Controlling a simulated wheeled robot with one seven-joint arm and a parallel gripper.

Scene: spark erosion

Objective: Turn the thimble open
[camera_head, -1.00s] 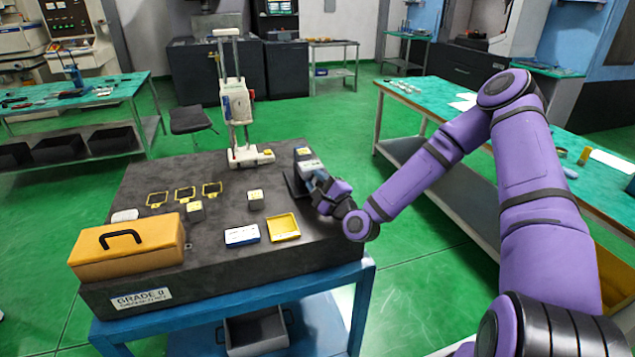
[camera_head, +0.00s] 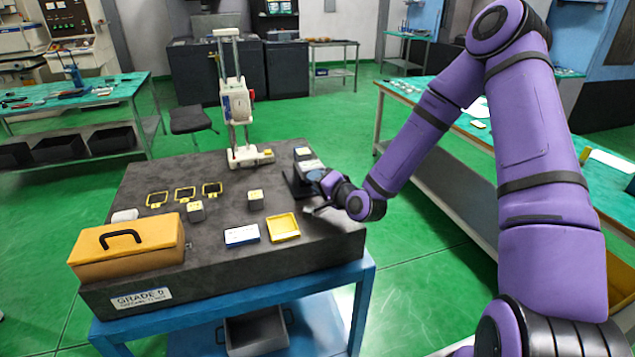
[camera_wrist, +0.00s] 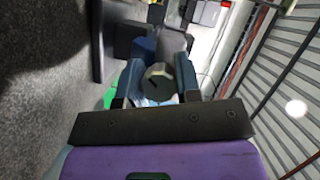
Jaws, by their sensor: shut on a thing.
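The thimble (camera_wrist: 158,84) shows end-on in the wrist view as a dark grey round knob with a dark slot-like mark on its face. My gripper (camera_wrist: 159,74) has one blue-grey finger on each side of it and is shut on it. In the head view my gripper (camera_head: 324,181) is at the right side of the block, against the small instrument (camera_head: 311,165) in its dark stand (camera_head: 292,186). My wrist and hand hide the thimble there. The gap at the instrument's measuring faces cannot be made out.
The dark granite block (camera_head: 225,205) carries a tall white height stand (camera_head: 238,110), an orange case (camera_head: 125,248), a yellow tray (camera_head: 284,228), a blue-and-white box (camera_head: 242,236) and several small gauge blocks and frames. A green-topped bench (camera_head: 425,100) stands behind my arm.

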